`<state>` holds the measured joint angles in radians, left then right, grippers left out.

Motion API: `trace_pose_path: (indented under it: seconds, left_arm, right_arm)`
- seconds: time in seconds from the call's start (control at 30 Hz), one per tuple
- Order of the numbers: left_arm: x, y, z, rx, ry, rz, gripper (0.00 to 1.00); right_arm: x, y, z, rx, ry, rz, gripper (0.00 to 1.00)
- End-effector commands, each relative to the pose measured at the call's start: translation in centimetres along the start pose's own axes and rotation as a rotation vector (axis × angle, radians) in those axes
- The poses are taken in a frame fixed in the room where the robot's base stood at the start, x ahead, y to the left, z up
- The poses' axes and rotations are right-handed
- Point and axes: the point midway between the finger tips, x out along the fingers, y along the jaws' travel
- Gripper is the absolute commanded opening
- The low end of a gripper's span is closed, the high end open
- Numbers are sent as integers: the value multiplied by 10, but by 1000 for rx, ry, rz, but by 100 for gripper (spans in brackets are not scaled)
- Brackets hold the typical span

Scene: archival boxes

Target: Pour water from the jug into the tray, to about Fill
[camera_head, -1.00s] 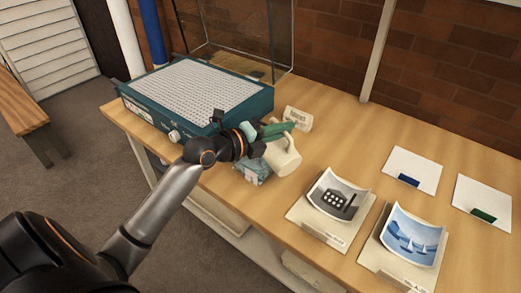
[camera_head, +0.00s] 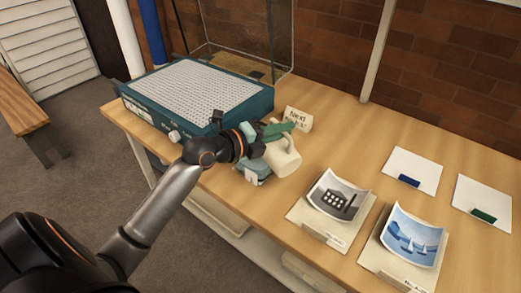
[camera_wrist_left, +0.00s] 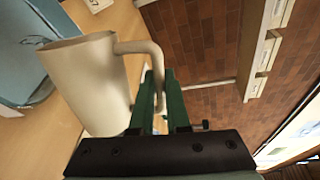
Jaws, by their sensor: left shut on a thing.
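A cream jug (camera_head: 285,159) is held over the table. My left gripper (camera_head: 275,131) is shut on its handle, and the wrist view shows the green fingers (camera_wrist_left: 160,105) closed around that handle. The jug (camera_wrist_left: 90,88) looks tilted in the wrist view. A small blue-grey tray (camera_head: 262,178) lies on the table just left of the jug, close to its rim and partly hidden by my gripper. The tray also shows at the upper left of the wrist view (camera_wrist_left: 20,62). No stream of water is visible, and the water level cannot be read. My right gripper is out of view.
A teal box with a perforated top (camera_head: 200,92) stands behind left. A small lettered card (camera_head: 298,118) stands behind the jug. Two pictures on stands (camera_head: 337,196) (camera_head: 412,236) and two white cards (camera_head: 413,167) (camera_head: 484,202) are to the right. A glass case (camera_head: 245,40) stands behind.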

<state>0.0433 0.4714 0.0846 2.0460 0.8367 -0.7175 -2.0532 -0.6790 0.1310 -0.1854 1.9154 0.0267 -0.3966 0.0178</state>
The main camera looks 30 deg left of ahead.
Motion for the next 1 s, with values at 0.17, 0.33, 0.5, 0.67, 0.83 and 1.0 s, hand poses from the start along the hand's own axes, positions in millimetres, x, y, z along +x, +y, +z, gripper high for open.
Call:
trace_pose_path:
  seconds: [0.17, 0.33, 0.5, 0.67, 0.83, 1.0]
  left_arm:
    - [1, 4, -27, 102, -21, -3, 0]
    - [0, 4, -32, 169, -35, 0, 0]
    - [0, 3, -37, 215, -42, -1, 0]
    - [2, 8, -47, 318, -62, 0, 0]
    - [3, 16, -56, 411, -82, -1, 0]
    - [4, 17, -58, 457, -92, -1, 0]
  right_arm:
    - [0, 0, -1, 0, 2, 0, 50]
    - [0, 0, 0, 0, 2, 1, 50]
    - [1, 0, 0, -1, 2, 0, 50]
    - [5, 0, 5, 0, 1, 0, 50]
    - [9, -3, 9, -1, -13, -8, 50]
    - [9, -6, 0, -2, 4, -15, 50]
